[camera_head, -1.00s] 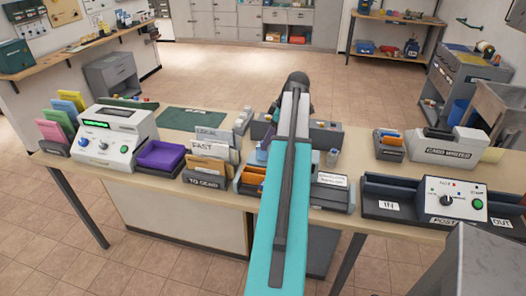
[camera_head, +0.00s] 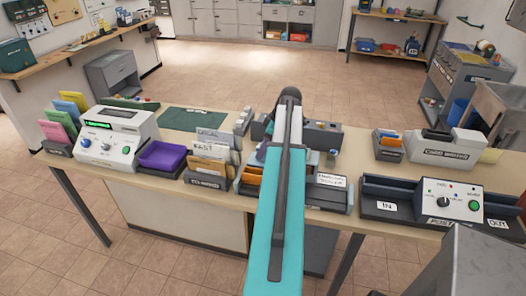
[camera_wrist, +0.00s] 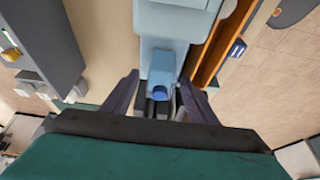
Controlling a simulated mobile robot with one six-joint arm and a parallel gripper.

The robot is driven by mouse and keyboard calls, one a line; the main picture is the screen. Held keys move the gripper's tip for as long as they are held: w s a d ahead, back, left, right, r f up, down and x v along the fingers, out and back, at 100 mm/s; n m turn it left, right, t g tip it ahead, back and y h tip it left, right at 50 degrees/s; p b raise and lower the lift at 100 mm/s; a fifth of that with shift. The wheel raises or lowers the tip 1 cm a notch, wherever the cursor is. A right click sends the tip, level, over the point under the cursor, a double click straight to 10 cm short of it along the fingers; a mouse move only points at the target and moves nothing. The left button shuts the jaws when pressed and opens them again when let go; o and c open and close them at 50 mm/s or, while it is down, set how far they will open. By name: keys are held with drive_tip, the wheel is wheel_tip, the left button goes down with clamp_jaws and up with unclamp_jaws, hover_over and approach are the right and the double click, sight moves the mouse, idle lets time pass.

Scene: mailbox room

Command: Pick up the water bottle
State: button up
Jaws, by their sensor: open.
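In the wrist view, a pale blue-grey bottle shape with a blue cap (camera_wrist: 160,93) appears to be the water bottle. My gripper (camera_wrist: 160,80) is open, with one dark finger on each side of the capped end. I cannot tell whether either finger touches it. In the head view, a small pale blue part (camera_head: 262,151) shows just left of my arm and may be the same bottle. My arm covers most of that spot, and my fingers are hidden there.
The long table (camera_head: 350,150) is crowded. An orange-filled holder (camera_head: 250,178) and a letter sorter (camera_head: 208,170) stand left of my arm. A grey box (camera_head: 322,136) and a labelled tray (camera_head: 328,192) stand right of it. A purple tray (camera_head: 162,156) is farther left.

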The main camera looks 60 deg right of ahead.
drive_tip(key=shift+w+f, duration=0.1)
drive_tip(key=shift+f, duration=0.15)
idle(0.4)
drive_tip(key=c, duration=1.2)
drive_tip(key=shift+r, duration=0.2)
drive_tip(key=shift+r+b, duration=1.6)
drive_tip(key=shift+r, duration=3.25)
